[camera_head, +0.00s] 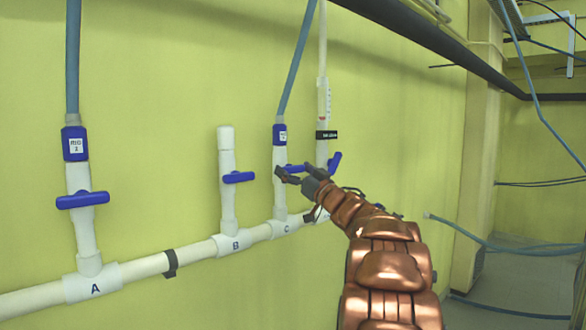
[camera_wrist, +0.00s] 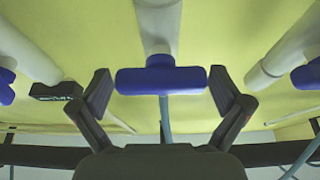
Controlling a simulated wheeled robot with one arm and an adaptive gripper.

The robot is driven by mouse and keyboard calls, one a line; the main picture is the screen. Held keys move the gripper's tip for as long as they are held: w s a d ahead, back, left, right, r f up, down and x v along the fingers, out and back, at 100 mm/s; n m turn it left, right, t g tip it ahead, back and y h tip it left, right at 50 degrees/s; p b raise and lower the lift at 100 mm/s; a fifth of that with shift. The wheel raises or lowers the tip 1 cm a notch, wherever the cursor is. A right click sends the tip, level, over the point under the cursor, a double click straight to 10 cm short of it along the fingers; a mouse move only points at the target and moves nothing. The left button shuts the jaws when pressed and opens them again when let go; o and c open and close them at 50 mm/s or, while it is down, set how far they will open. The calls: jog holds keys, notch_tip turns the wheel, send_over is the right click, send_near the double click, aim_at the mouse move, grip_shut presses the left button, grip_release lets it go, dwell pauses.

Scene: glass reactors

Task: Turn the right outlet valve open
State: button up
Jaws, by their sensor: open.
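My gripper (camera_head: 296,178) is open in front of the blue handle (camera_head: 293,168) of the valve on white riser C (camera_head: 279,200). In the wrist view this blue handle (camera_wrist: 160,80) lies between the two spread fingers, with one finger off each end. I see a narrow gap at each side, and no clear contact. The handle lies crosswise to its pipe. In the head view my fingers hide part of it. To its right, another blue handle (camera_head: 334,162) sits tilted on the rightmost white riser (camera_head: 322,110), which has a black band.
Riser B (camera_head: 228,190) and riser A (camera_head: 82,225), both with crosswise blue handles, stand to the left on the horizontal white pipe (camera_head: 145,268). Blue hoses rise from A and C. A dark thick pipe (camera_head: 430,35) runs above. A loose hose (camera_head: 470,237) hangs at right.

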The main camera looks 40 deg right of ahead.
jog(key=shift+c, duration=0.4)
jog(key=c, duration=0.8)
jog(key=shift+n, duration=0.4)
jog(key=n+y, duration=0.2)
jog(key=n, duration=0.1)
jog(key=n+y, duration=0.1)
jog(key=n, duration=0.2)
jog(key=shift+n+g+y, duration=0.3)
jog(key=shift+y, duration=0.1)
jog(key=n+g+y, duration=0.1)
jog(key=n+y, duration=0.1)
jog(key=n, duration=0.2)
jog(key=shift+n, duration=0.4)
jog(key=n+g+y, duration=0.1)
jog(key=n, duration=0.3)
jog(key=shift+g+p, duration=0.3)
jog(key=shift+g, duration=0.1)
jog(key=shift+a+f+n+g+p, duration=0.1)
jog(key=shift+n+g+p, duration=0.6)
jog(key=shift+n, duration=1.9)
jog(key=shift+c, duration=0.2)
jog(key=shift+g, duration=0.3)
